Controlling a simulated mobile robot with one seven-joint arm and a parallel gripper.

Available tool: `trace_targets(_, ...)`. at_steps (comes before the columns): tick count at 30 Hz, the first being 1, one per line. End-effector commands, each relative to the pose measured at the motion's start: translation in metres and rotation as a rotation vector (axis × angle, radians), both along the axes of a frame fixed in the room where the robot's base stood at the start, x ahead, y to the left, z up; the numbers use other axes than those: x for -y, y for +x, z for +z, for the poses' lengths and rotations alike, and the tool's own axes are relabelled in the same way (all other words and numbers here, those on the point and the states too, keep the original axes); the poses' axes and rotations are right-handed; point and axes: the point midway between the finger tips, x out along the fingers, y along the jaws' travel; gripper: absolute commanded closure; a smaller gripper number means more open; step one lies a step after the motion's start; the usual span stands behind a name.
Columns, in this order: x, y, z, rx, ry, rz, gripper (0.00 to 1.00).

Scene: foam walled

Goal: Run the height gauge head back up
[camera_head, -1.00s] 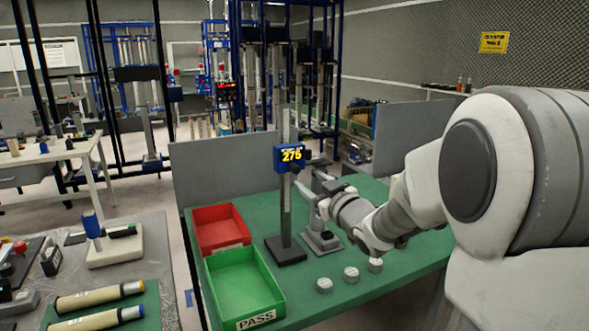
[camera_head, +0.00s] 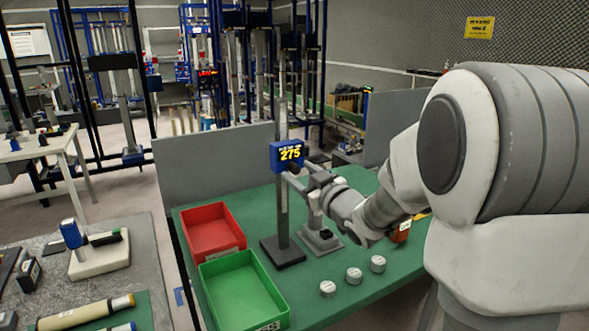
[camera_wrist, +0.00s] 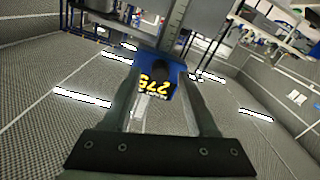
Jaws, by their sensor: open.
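The height gauge stands on the green bench, with an upright grey column (camera_head: 283,205) on a dark base (camera_head: 283,252). Its blue head (camera_head: 287,154) sits partway up the column, and its yellow display reads 275. My gripper (camera_head: 303,178) is open just right of and below the head in the head view. In the wrist view, the two fingers of my gripper (camera_wrist: 162,84) reach toward the blue head (camera_wrist: 174,68), one to each side of it. I cannot tell whether they touch it.
A red bin (camera_head: 213,232) and a green bin (camera_head: 240,292) stand left of the gauge. A grey stand (camera_head: 318,238) is close to its right. Three pale round parts (camera_head: 354,276) lie in front. A grey partition (camera_head: 215,165) rises behind. An orange item (camera_head: 401,231) shows under my arm.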

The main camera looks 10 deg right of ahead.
Motion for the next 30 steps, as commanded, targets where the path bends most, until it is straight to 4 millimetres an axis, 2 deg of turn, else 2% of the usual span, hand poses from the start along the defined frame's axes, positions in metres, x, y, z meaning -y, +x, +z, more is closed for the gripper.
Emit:
trace_targets(15,0.0014,-0.0010,-0.0002,0.000,0.000,0.000,0.43)
trace_targets(24,0.0012,-0.0010,-0.0001,0.000,0.000,0.000,0.97)
trace_targets(25,0.0013,-0.0009,-0.0001,0.000,0.000,0.000,1.00)
trace_targets(30,0.0013,-0.0010,0.0000,0.000,0.000,0.000,1.00)
